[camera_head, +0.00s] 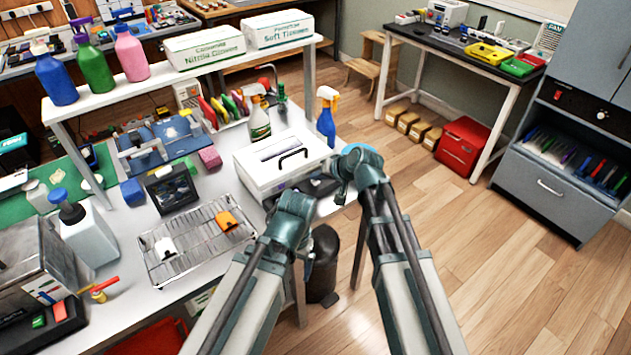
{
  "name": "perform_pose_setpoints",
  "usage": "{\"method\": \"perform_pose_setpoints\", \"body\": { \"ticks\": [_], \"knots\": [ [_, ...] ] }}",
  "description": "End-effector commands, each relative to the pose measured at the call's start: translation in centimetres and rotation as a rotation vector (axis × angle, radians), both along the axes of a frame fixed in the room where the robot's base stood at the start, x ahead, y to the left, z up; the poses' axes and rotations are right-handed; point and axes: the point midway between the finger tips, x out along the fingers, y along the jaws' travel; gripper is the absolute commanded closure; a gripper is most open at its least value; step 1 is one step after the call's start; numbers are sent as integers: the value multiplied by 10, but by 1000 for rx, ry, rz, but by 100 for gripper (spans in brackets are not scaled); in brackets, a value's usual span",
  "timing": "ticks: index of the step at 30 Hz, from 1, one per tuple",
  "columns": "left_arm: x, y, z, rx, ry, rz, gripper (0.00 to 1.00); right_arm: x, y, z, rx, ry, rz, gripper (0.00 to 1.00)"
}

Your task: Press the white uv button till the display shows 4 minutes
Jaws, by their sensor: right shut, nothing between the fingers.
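A white box (272,153) with a black handle stands on the white bench in the middle of the view. A dark panel shows low at its front, partly behind my arms. I cannot make out the white uv button or any display digits. My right gripper (340,170) is at the box's right front corner, shut and empty; whether it touches the box cannot be told. My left gripper (293,204) is in front of the box, low and near the bench's edge. Its fingers are hidden, so its opening cannot be told.
A wire rack (185,247) with an orange and a white item lies left of my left arm. Spray bottles (327,117) stand behind the box. A black bin (323,262) stands below. Floor at right is mostly clear.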

Motion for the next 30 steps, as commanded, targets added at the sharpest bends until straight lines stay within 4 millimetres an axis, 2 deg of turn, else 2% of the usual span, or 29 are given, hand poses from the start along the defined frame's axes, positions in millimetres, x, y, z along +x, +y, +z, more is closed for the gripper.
{"method": "perform_pose_setpoints", "body": {
  "ticks": [20, 30],
  "knots": [
    [0, 0, -4, 0, 0, 0, 11, 0, 0, -4, 0, 1, 1, 100],
    [0, 0, 12, 0, 0, 0, 11, 0, 0, 12, 0, 1, 1, 100]
  ]
}}
